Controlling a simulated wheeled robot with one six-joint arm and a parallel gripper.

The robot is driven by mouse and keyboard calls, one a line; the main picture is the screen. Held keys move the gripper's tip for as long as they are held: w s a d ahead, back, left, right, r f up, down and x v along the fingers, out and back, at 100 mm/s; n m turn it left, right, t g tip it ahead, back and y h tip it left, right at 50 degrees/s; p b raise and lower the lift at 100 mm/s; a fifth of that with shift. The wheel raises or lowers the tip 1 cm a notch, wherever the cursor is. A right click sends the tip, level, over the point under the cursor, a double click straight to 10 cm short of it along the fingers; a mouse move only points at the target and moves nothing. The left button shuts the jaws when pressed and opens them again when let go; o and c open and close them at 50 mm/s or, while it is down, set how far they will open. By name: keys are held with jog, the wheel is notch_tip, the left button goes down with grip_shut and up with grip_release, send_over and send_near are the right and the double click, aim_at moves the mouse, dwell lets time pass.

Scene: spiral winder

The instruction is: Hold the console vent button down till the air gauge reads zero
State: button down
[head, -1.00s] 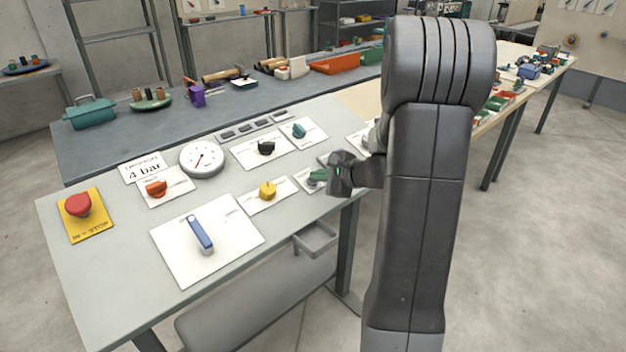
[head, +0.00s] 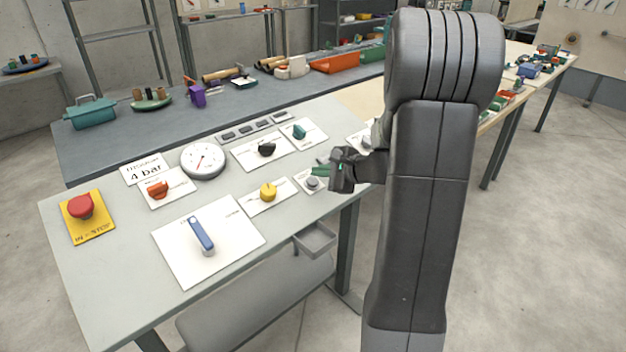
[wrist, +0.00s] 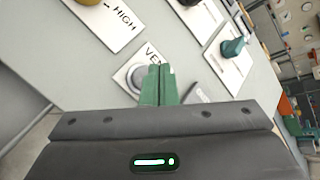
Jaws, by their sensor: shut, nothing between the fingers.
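The vent button (head: 312,183) is a grey round knob on a small white plate at the console's right edge. In the wrist view the vent button (wrist: 138,77) shows left of my fingertips, beside lettering that starts "VEN". My gripper (head: 320,171) is shut and empty, its green fingers side by side (wrist: 158,82). The fingertips are beside the button, seemingly above the plate; I see no press on it. The air gauge (head: 203,160) is a round white dial at the console's back left; its needle is too small to read.
The console (head: 120,280) also carries a red stop button (head: 82,207), an orange knob (head: 158,189), a yellow knob (head: 268,191), a black knob (head: 266,149), a teal knob (head: 299,131) and a blue lever (head: 201,236). A "4 bar" card (head: 147,170) lies by the gauge.

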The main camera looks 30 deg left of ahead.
jog(key=r, duration=0.1)
jog(key=d+r+p, duration=0.1)
jog(key=r+p, duration=0.1)
jog(key=r, duration=0.1)
jog(key=shift+s+d+r, duration=0.1)
jog(key=shift+s+d, duration=0.05)
jog(key=shift+s, duration=0.15)
